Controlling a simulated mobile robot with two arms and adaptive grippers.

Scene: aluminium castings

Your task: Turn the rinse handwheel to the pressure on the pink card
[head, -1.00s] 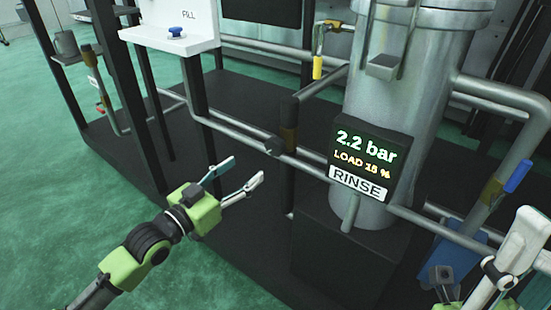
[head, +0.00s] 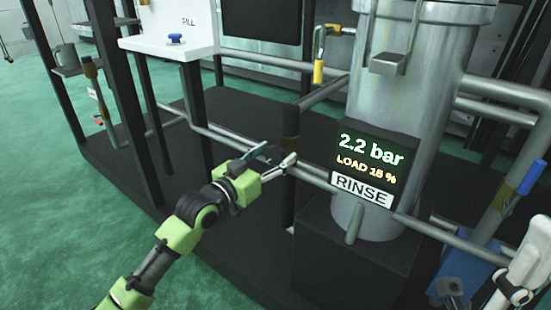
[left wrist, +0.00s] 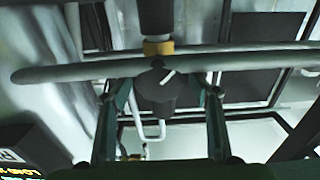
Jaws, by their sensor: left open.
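The rinse display (head: 370,163) on the steel tank reads 2.2 bar, LOAD 15 %, with a RINSE label below. My left gripper (head: 279,157) is open at the pipe left of the display. In the left wrist view, a dark round knob with a white pointer line (left wrist: 157,92), apparently the rinse handwheel, lies between the spread fingers (left wrist: 160,105). I cannot tell whether they touch it. In the head view the gripper seems to hide it. No pink card shows.
The steel tank (head: 425,80) stands behind the display. Grey pipes (head: 262,62) run left and right of it. A yellow-handled valve (head: 318,70) and a blue-handled valve (head: 531,178) stick out. A white FILL panel (head: 170,45) with a blue knob is at upper left.

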